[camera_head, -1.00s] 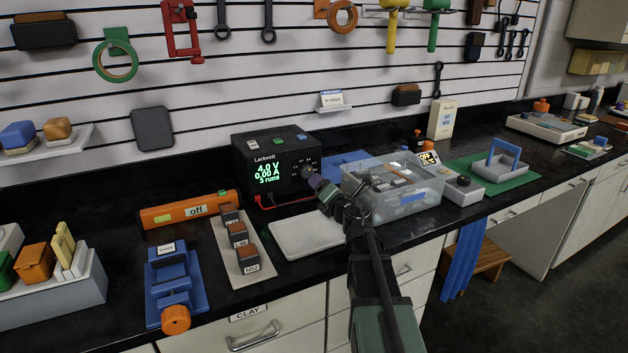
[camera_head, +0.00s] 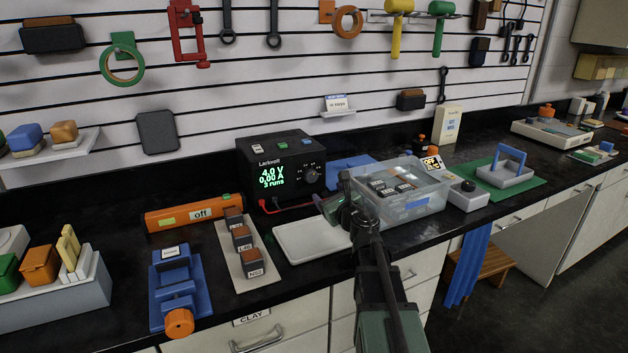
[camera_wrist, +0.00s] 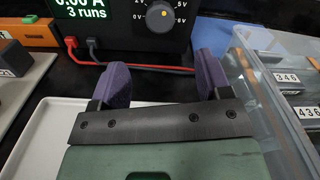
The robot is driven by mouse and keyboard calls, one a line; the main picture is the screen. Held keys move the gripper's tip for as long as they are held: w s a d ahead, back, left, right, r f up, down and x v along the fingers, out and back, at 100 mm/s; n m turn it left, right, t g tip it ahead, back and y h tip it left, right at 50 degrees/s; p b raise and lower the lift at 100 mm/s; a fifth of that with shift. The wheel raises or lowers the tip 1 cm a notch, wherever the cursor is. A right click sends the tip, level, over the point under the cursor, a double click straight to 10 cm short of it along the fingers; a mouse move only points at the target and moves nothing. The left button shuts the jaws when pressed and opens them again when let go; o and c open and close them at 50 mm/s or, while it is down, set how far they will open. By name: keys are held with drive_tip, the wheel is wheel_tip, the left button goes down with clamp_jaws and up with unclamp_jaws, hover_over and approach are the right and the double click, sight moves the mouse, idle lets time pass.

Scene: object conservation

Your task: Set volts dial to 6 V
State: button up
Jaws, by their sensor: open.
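The black power supply (camera_head: 262,150) stands at the back of the bench. Its green display (camera_head: 271,177) reads 4.0 V, 0.00 A and 3 runs. The round grey volts dial (camera_head: 312,176) is at the right of its front; in the wrist view the dial (camera_wrist: 160,17) shows a yellow pointer mark near its top, with scale labels around it. My gripper (camera_wrist: 161,75) is open and empty, its purple fingers spread either side of the dial's line but short of it, not touching. In the head view my gripper (camera_head: 335,200) is in front of the dial, to its lower right.
A clear bin (camera_head: 405,205) of labelled blocks stands close on the right. A white tray (camera_head: 300,243) lies below my gripper. Red and dark leads (camera_wrist: 125,64) run from the supply across the bench. Labelled blocks stand on a board (camera_head: 232,262) at left.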

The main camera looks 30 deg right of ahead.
sight(313, 178)
drive_tip(key=w, duration=1.1)
drive_tip(key=shift+s, duration=0.1)
drive_tip(key=c, duration=0.9)
drive_tip(key=shift+c, duration=0.2)
drive_tip(key=shift+m, duration=0.4)
drive_tip(key=m, duration=1.2)
drive_tip(key=o, duration=0.9)
drive_tip(key=shift+d, duration=0.1)
